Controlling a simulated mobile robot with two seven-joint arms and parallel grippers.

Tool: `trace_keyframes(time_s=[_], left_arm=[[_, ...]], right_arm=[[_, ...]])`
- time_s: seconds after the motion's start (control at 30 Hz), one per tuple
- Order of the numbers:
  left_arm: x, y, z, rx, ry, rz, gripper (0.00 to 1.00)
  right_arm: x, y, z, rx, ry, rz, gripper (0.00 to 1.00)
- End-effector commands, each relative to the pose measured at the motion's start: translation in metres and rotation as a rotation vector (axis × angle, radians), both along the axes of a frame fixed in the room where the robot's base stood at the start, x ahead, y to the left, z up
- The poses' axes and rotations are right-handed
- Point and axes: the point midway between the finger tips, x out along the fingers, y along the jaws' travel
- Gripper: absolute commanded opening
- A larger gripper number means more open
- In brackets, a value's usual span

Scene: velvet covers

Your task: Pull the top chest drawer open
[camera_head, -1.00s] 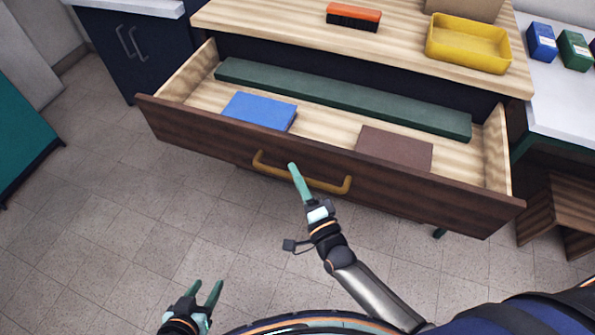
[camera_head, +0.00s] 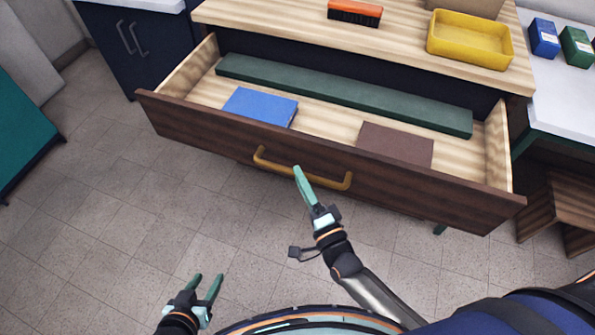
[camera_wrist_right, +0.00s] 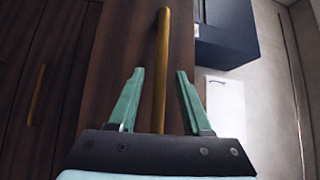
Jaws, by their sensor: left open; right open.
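The top chest drawer (camera_head: 330,165) stands pulled well out, with a dark brown wooden front and a pale wood interior. Its brass bar handle (camera_head: 275,170) is on the front; in the right wrist view the handle (camera_wrist_right: 162,60) runs upright between the fingers. My right gripper (camera_head: 303,178) is open in front of the handle, its fingers either side of the bar in the right wrist view, with no visible contact. My left gripper (camera_head: 207,285) is open and empty, low over the floor at the lower left.
In the drawer lie a blue book (camera_head: 260,106), a brown flat block (camera_head: 396,146) and a long green bar (camera_head: 340,93). On the chest top are an orange brush (camera_head: 354,12) and a yellow tray (camera_head: 468,62). Tiled floor (camera_head: 110,210) is clear at left.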

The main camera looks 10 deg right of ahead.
Motion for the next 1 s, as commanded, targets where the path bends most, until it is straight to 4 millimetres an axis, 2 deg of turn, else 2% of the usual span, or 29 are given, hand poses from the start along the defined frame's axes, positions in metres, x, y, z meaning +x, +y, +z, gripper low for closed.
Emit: trace_keyframes(time_s=[0.1,0.33,0.9,1.0], left_arm=[[0.0,0.0,0.001,-0.001,-0.003,0.0,0.5],[0.001,0.0,0.001,-0.001,-0.004,0.0,0.5],[0.0,0.0,0.001,-0.001,-0.003,0.0,0.5],[0.0,0.0,0.005,0.0,-0.002,0.001,0.5]], right_arm=[[-0.022,-0.005,-0.004,-0.002,0.003,0.0,0.49],[-0.046,-0.01,-0.007,0.0,0.001,0.0,0.49],[-0.048,-0.01,-0.007,0.0,0.0,0.0,0.49],[-0.05,-0.009,-0.004,-0.037,0.014,0.004,0.49]])
